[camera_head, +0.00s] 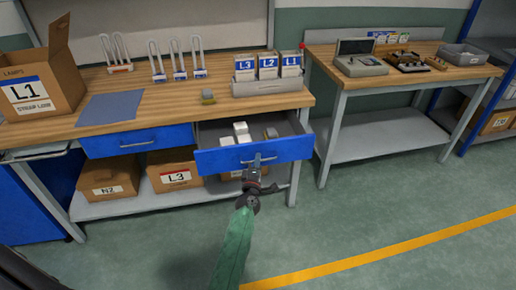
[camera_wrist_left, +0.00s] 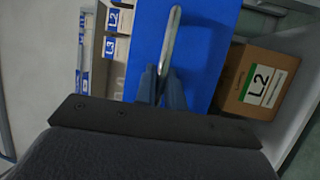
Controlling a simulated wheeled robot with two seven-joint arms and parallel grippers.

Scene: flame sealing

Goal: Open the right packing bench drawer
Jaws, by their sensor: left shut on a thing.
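The right packing bench drawer (camera_head: 215,162) has a blue front and is pulled out, with its grey inside in view. In the left wrist view the handle (camera_wrist_left: 174,35) runs between the fingers of my left gripper (camera_wrist_left: 163,88), against the blue drawer front (camera_wrist_left: 208,45). The fingers hide part of the handle. My right gripper is not in view.
The left drawer (camera_head: 140,141) is closed. A second bench (camera_head: 400,75) stands to the right. The floor in front is clear.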

